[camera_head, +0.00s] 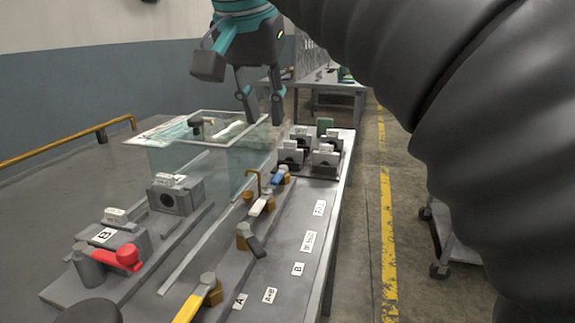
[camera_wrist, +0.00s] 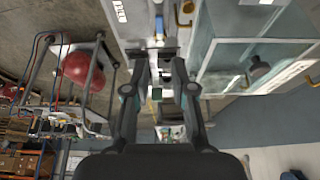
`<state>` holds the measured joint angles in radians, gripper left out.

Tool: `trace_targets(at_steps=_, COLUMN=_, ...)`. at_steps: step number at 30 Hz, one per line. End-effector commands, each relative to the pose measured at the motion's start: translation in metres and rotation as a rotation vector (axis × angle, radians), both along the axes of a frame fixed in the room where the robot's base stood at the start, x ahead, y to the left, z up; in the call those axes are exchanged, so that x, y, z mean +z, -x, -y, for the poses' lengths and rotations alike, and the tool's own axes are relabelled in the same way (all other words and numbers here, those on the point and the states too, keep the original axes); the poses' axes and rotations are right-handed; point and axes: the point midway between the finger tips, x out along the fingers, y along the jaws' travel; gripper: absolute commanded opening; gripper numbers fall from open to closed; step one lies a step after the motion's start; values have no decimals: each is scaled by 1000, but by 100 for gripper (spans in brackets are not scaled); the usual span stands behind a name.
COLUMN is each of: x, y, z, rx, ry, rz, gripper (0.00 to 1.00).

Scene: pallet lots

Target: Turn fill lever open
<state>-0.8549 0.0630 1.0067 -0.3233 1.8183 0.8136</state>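A row of small levers stands on the grey bench: a blue lever (camera_head: 279,177), a white lever (camera_head: 259,206), a black lever (camera_head: 254,245) and a yellow lever (camera_head: 190,309). Small white labels, one seeming to read FILL (camera_head: 319,207), lie along their right side. I cannot tell for certain which lever is the fill lever. My gripper (camera_head: 262,118) points down above the far end of the clear tank, beyond the blue lever and apart from it. Its two fingers are spread with nothing between them. They show open in the wrist view too (camera_wrist: 160,72).
A glass-walled tank (camera_head: 215,165) stands left of the levers. A red lever (camera_head: 122,257) and a grey box (camera_head: 176,195) are at front left. A yellow rail (camera_head: 60,147) runs along the left.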

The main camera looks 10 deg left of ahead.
Motion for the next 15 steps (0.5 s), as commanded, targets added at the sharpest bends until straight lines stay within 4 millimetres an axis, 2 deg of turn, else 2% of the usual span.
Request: trace_targets(at_steps=15, x=-86, y=-35, z=4, rx=0, ry=1, rz=-2, gripper=25)
